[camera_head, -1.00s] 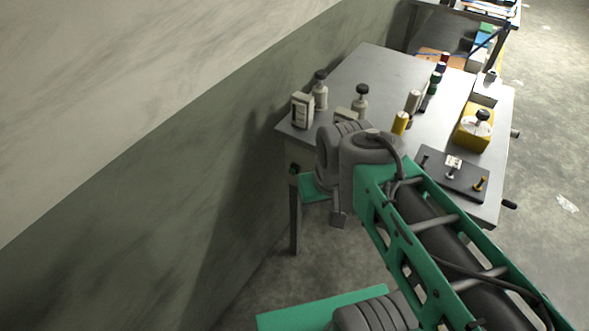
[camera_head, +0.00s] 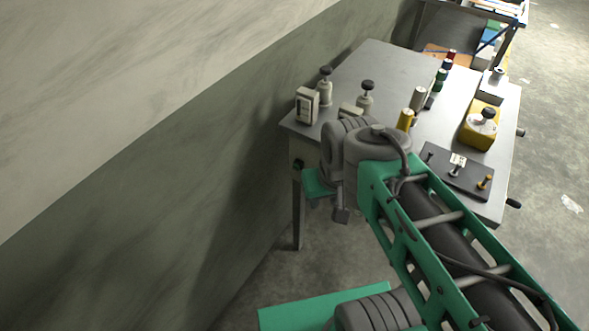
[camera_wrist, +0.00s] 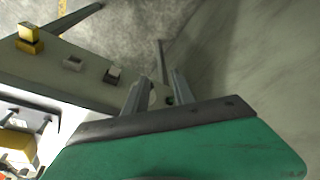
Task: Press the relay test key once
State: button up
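A small green round button (camera_head: 298,165) sits on the pale front side of the table, under the tabletop's near left corner. It may be the relay test key; no readable label shows. In the wrist view the green button (camera_wrist: 169,99) shows partly between the two fingers, beyond them. My gripper (camera_wrist: 158,80) has its fingers apart with nothing held. In the head view only its green body and parts of the wrist show, just right of the table's near left leg. I cannot tell whether a finger touches the button.
The grey table (camera_head: 370,65) holds a white meter box (camera_head: 307,106), black-knobbed posts, thread spools, a yellow box (camera_head: 478,128) and a dark terminal board (camera_head: 440,165). A wall (camera_head: 200,150) runs close on the left. Open floor (camera_head: 555,110) lies at right.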

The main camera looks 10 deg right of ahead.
grip_shut()
dwell(1.2)
